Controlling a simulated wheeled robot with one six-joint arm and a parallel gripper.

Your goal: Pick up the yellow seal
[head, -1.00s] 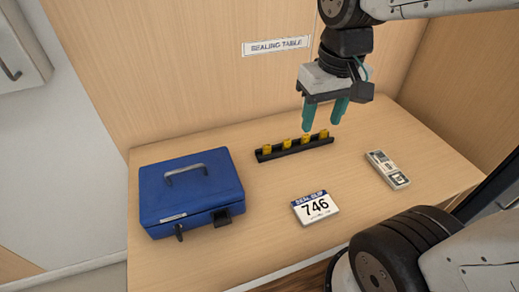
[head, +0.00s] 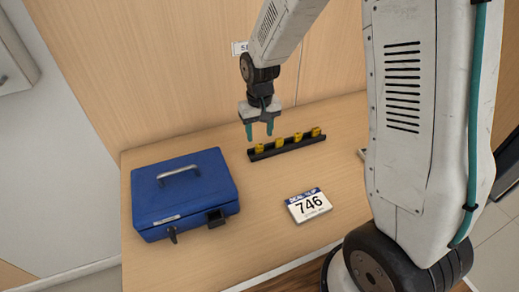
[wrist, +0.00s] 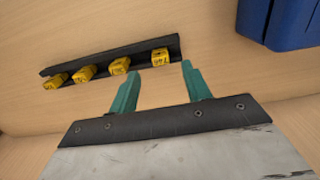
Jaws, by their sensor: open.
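Several small yellow seals stand in a row in a black rack (head: 264,154) on the wooden table. In the head view the seals run from the left-end seal (head: 259,148) to the right-end seal (head: 316,132). In the wrist view the seal nearest my fingers (wrist: 160,56) sits at the rack's right end, with the others (wrist: 84,72) to its left. The seals carry dark markings too small to read surely. My gripper (head: 259,132) is open and empty, with teal fingers pointing down near the rack's left end. The fingers (wrist: 158,84) appear apart from the seals.
A blue cash box (head: 185,190) with a handle stands left of the rack; its corner shows in the wrist view (wrist: 280,20). A white slip reading 746 (head: 308,205) lies in front. My arm hides the table's right side. The table between box and slip is clear.

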